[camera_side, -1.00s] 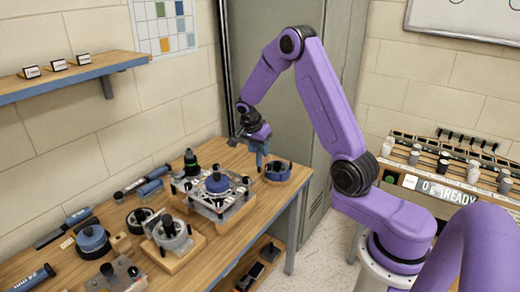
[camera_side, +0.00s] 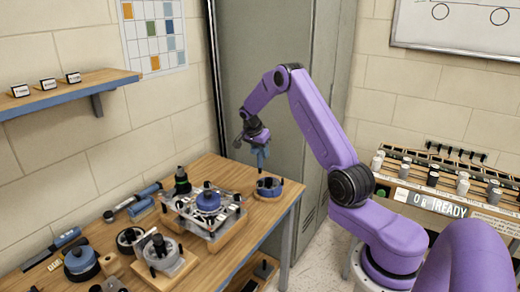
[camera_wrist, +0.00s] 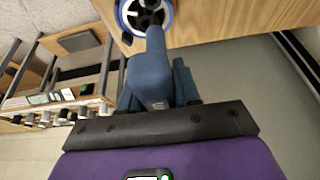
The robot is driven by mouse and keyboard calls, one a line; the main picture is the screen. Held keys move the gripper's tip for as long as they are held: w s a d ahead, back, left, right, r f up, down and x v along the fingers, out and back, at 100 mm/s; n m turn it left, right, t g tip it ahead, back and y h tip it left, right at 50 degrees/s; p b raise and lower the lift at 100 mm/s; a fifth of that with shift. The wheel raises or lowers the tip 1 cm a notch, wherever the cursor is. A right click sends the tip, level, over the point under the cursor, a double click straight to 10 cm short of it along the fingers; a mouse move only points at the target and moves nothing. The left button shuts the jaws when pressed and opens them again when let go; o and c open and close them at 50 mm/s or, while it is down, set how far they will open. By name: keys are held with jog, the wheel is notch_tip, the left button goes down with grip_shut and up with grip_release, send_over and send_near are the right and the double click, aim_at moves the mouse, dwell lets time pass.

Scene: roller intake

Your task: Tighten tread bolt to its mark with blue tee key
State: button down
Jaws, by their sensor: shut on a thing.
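My gripper (camera_side: 258,143) is shut on the blue tee key (camera_side: 262,158), above the far right corner of the bench. The key also shows in the wrist view (camera_wrist: 152,75), its shaft pointing toward a round blue-rimmed part. That round blue and black part (camera_side: 268,188) sits on the bench under the key; its pale inner ring and dark centre show in the wrist view (camera_wrist: 148,14). In the side view the key's lower end looks just above this part; I cannot tell whether they touch. I cannot make out the tread bolt or its mark.
A clear-plated fixture with a blue round top (camera_side: 208,201) stands left of the round part. A tall grey locker (camera_side: 265,75) rises close behind my gripper.

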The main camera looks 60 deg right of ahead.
aim_at(261, 163)
jog(key=shift+f, duration=1.3)
jog(key=shift+f, duration=1.35)
